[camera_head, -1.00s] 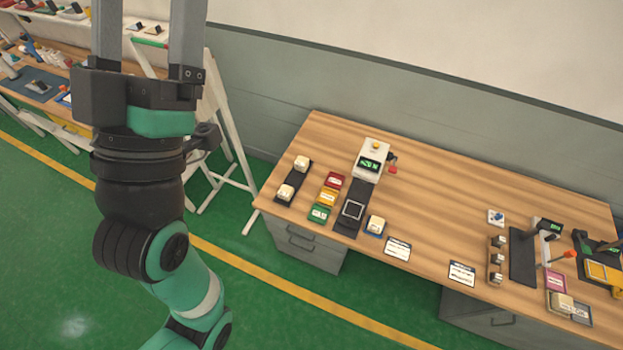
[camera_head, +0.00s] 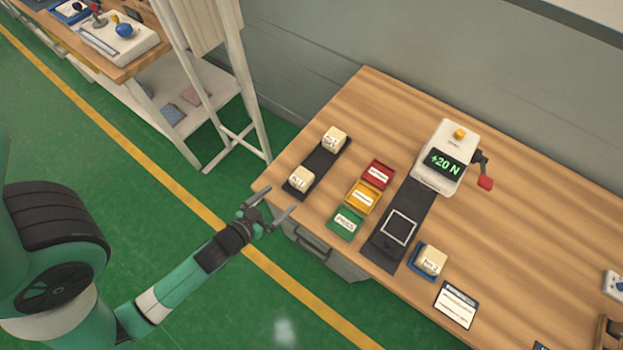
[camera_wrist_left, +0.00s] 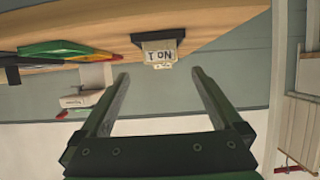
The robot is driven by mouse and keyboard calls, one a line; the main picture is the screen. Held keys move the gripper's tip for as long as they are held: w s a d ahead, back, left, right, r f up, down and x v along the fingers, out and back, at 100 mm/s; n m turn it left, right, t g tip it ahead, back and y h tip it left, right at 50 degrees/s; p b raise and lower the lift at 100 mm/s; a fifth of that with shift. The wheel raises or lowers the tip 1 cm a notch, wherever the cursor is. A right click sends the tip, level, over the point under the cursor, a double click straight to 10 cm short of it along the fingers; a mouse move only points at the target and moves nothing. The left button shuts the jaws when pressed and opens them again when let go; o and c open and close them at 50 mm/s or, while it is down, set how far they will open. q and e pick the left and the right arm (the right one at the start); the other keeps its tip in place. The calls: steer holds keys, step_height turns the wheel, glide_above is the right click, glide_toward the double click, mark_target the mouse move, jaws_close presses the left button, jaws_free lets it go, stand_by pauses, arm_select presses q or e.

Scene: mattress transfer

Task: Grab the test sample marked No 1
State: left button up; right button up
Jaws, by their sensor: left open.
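The test sample marked No 1 is a cream block (camera_head: 301,179) at the near end of a black strip (camera_head: 319,164) at the table's left edge. In the left wrist view, the block (camera_wrist_left: 158,52) shows its "NO 1" label upside down, between the fingers and beyond their tips. A second cream block (camera_head: 334,139) sits at the far end of the strip. My left gripper (camera_head: 281,197) is open and empty, just off the table's edge, with its fingers pointing toward the near block. My right gripper is not in view.
Red (camera_head: 377,174), yellow (camera_head: 362,196) and green (camera_head: 346,222) trays lie right of the strip. A force gauge reading +20 N (camera_head: 444,158) has a black track in front. Another cream block (camera_head: 432,262) sits on a blue tray. A white frame (camera_head: 230,100) stands left of the table.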

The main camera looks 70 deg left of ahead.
mark_target(297, 182)
arm_select(q)
steer(key=shift+w+a, duration=0.2)
steer(key=shift+w, duration=0.05)
steer(key=p+x, duration=0.1)
steer(key=x, duration=0.4)
steer(key=shift+w+a, duration=0.2)
steer(key=shift+w, duration=0.15)
steer(key=shift+b+x, duration=0.5)
steer(key=shift+x, duration=2.4)
steer(key=shift+r, duration=0.2)
steer(key=c, duration=1.3)
steer(key=shift+r, duration=0.1)
